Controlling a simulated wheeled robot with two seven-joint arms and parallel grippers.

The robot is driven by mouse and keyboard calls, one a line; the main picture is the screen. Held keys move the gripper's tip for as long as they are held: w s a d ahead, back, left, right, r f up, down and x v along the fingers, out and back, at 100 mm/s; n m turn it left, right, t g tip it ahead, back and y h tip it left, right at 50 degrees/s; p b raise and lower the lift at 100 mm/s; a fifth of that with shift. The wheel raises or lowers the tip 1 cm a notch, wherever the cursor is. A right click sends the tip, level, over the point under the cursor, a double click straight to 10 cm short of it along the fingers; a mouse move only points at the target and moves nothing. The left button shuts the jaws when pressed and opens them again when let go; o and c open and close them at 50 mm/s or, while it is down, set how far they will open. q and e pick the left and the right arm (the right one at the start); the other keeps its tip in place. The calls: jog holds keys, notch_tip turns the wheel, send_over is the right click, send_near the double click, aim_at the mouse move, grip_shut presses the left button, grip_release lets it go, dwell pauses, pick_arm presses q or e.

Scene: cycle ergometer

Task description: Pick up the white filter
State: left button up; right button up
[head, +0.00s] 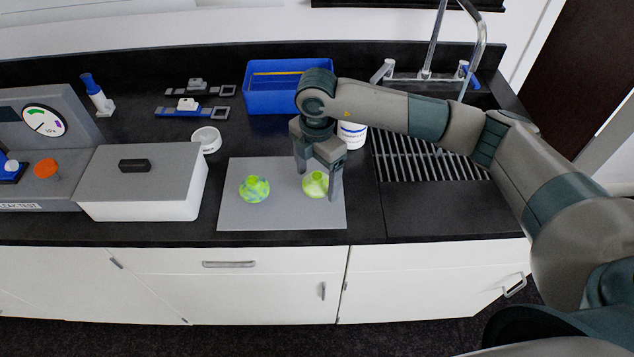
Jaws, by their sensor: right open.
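A small white round piece (206,139) with a raised ring lies on the black counter behind the white box; it is the thing that looks most like a white filter. Two rounded yellow-green pieces with short necks stand on a grey mat (228,215): a left one (254,189) with bluish patches and a right one (315,184). My right gripper (318,177) points down over the right piece. Its fingers are apart, one on each side of that piece; I cannot tell whether they touch it. My left gripper is out of view.
A white box with a grey lid (145,175) stands left of the mat. A blue bin (270,95) and a white tub (352,135) stand behind it. A sink with a ribbed drainboard (425,160) is at right, a gauge unit (45,122) at left. Blue and grey clamps (190,106) lie at the back.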

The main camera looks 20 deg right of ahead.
aim_at(317, 175)
jog(key=c, duration=1.1)
jog(key=shift+c, duration=0.2)
jog(key=shift+r, duration=0.2)
jog(key=shift+r+b, duration=0.25)
jog(key=shift+b, duration=0.1)
notch_tip(317, 175, up, 3)
jog(key=shift+r+b, duration=0.1)
jog(key=shift+b, duration=1)
jog(key=s+d+r+b, duration=0.3)
jog(key=d+r, duration=0.4)
jog(key=d, duration=0.4)
jog(key=shift+d+b, duration=0.15)
jog(key=shift+b, duration=0.5)
